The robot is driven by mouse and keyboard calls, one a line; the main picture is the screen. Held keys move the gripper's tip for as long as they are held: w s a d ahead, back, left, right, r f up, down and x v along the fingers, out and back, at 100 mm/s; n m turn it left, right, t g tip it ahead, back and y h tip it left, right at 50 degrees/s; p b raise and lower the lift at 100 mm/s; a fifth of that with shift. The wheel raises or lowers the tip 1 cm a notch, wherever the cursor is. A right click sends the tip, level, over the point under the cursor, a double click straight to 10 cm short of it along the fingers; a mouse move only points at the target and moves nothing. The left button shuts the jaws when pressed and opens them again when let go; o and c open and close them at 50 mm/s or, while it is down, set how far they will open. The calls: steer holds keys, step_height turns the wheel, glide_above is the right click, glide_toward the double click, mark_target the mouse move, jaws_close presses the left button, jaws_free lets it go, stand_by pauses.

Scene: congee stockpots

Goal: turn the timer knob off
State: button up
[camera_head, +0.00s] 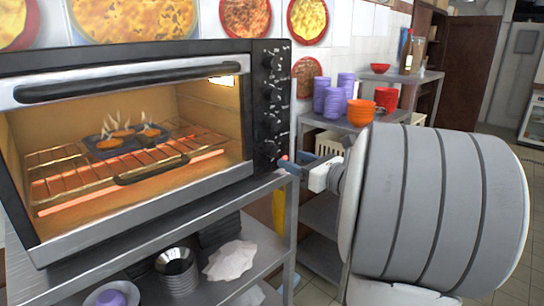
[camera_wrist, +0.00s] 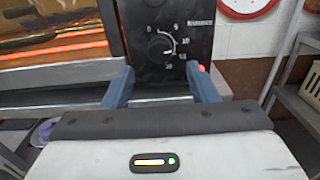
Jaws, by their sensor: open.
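The timer knob (camera_wrist: 155,47) is a dark round knob on the black panel, with a white printed number scale around its right side. Its pointer is too dark to read. In the head view it appears to be the lowest knob (camera_head: 268,152) on the oven's right-hand panel. My gripper (camera_wrist: 158,69) is open, its two blue fingers below and to either side of the knob in the wrist view, with nothing between them. In the head view my gripper (camera_head: 290,165) is beside the panel's lower edge. Whether a finger touches the panel cannot be told.
The oven (camera_head: 120,180) glows orange inside, with a dark tray (camera_head: 122,140) of smoking food on its rack. A metal shelf (camera_head: 200,212) carries the oven. Purple cups (camera_head: 334,100) and orange bowls (camera_head: 360,112) stand on a side shelf at the right. A small red spot (camera_wrist: 201,68) shows by the right finger.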

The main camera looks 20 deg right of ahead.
mark_target(276, 153)
steer(key=x, duration=0.5)
steer(key=shift+w+a+p, duration=0.1)
steer(key=shift+w+p, duration=0.15)
steer(key=shift+p, duration=0.1)
steer(key=shift+c, duration=0.5)
